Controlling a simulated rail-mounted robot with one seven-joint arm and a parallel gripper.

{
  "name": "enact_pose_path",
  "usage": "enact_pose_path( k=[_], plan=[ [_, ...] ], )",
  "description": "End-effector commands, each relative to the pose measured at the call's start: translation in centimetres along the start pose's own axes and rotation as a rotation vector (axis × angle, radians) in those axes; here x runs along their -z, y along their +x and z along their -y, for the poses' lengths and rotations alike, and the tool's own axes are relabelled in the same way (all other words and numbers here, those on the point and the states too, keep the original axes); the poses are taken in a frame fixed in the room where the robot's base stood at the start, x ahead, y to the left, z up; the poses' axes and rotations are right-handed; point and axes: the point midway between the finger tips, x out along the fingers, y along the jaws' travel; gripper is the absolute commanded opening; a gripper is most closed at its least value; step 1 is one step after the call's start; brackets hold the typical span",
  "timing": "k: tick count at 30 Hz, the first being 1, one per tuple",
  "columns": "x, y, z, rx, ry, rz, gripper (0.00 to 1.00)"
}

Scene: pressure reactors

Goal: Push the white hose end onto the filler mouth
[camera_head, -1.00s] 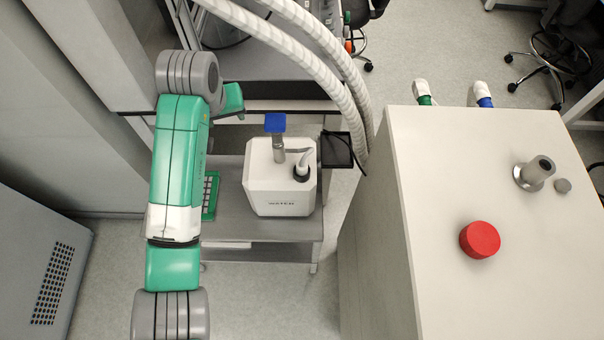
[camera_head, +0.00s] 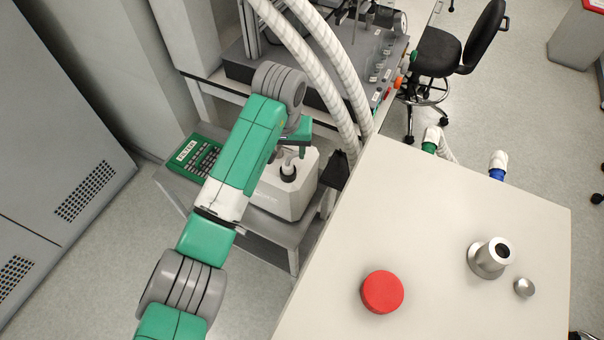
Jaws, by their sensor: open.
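A white box-shaped unit (camera_head: 292,198) stands on a low grey cart, partly behind my arm. A grey metal port with a dark round opening (camera_head: 489,258) stands on the cabinet top and may be the filler mouth. Nothing is on it.
The pale cabinet (camera_head: 440,225) bears a red button (camera_head: 382,292) and a small metal knob (camera_head: 524,288). Thick white hoses (camera_head: 318,70) hang behind the unit. A green rack (camera_head: 193,155) sits left on the cart. A black chair (camera_head: 455,50) stands at the back.

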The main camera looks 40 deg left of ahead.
Motion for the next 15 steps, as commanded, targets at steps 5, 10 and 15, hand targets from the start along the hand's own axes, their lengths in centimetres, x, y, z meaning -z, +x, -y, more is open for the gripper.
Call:
enact_pose_path(
  k=[5, 10, 15],
  plan=[
    [0.0, 0.1, 0.0, 0.0, 0.0, 0.0, 0.53],
    [0.0, 1.8, 0.0, 0.0, 0.0, 0.002, 0.53],
    [0.1, 2.7, 0.0, 0.0, 0.0, 0.0, 0.53]
  ],
)
